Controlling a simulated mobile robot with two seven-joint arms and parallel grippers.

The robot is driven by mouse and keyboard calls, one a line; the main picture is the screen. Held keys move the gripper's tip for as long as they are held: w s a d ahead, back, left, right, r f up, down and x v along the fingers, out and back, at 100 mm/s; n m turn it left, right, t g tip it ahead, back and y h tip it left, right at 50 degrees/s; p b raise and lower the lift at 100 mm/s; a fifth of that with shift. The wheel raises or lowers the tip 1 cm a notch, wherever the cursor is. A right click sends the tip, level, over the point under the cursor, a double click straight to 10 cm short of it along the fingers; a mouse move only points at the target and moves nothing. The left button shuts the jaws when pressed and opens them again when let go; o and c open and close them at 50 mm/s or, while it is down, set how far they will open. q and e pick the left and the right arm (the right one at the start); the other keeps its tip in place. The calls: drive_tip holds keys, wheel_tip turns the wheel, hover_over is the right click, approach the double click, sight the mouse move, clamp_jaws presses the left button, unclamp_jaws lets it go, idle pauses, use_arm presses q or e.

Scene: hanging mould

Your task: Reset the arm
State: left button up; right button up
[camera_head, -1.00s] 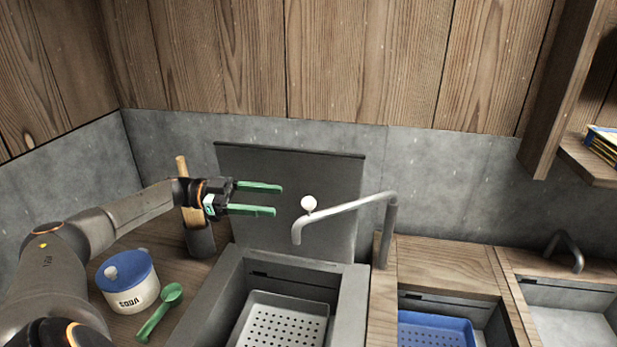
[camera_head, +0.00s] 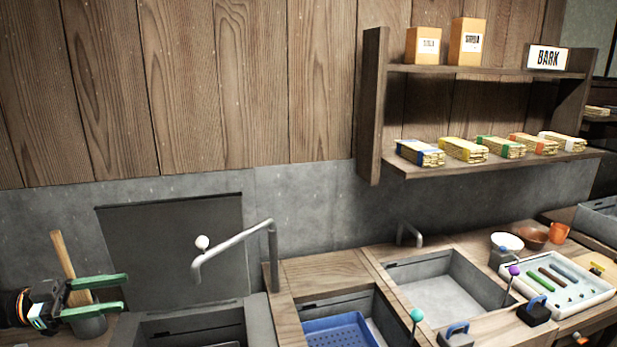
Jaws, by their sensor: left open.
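My left gripper (camera_head: 124,292) shows at the lower left of the head view, with its two green fingers apart and pointing right. Nothing is between the fingers. It is in front of a wooden-handled tool (camera_head: 63,255) standing in a dark holder, and left of the dark upright panel (camera_head: 172,245). Most of my left arm is cut off by the left edge. My right gripper is not in view.
A bent grey tap (camera_head: 240,241) with a white knob stands right of the gripper. Sinks line the counter, one with a blue perforated tray (camera_head: 340,334). A shelf (camera_head: 480,165) holds several wrapped bundles. A white tray (camera_head: 557,281) of small tools lies at right.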

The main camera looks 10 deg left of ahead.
use_arm(q)
drive_tip(key=w+d+f+n+t+y, duration=0.35)
drive_tip(key=w+d+f, duration=0.35)
drive_tip(key=d+f, duration=0.3)
drive_tip(key=s+d+f+n+y, duration=0.1)
drive_tip(key=d+f+n+y, duration=0.1)
drive_tip(key=d+f, duration=0.1)
drive_tip(key=s+d+f+n+y, duration=0.1)
drive_tip(key=d+f+n+y, duration=0.1)
drive_tip(key=d+f+y, duration=0.1)
drive_tip(key=s+d+f+n+t+y, duration=0.1)
drive_tip(key=s+d+f+n+y, duration=0.1)
drive_tip(key=d+f+y, duration=0.1)
drive_tip(key=shift+d+f+y, duration=0.25)
drive_tip(key=shift+d+f, duration=0.55)
drive_tip(key=shift+d, duration=0.15)
drive_tip(key=s+d+f+n+g+y, duration=0.15)
drive_tip(key=s+g, duration=0.35)
drive_tip(key=s, duration=0.7)
drive_tip(key=s+d+f+n+g+y, duration=0.1)
drive_tip(key=s+d+f+g+y, duration=0.15)
drive_tip(key=s+g, duration=0.65)
drive_tip(key=w+d+f+t+h, duration=0.1)
drive_tip(key=d+f+t+h, duration=0.2)
drive_tip(key=f+t, duration=0.6)
drive_tip(key=shift+w+d+f, duration=0.3)
drive_tip(key=shift+d+f, duration=0.4)
drive_tip(key=shift+d, duration=0.25)
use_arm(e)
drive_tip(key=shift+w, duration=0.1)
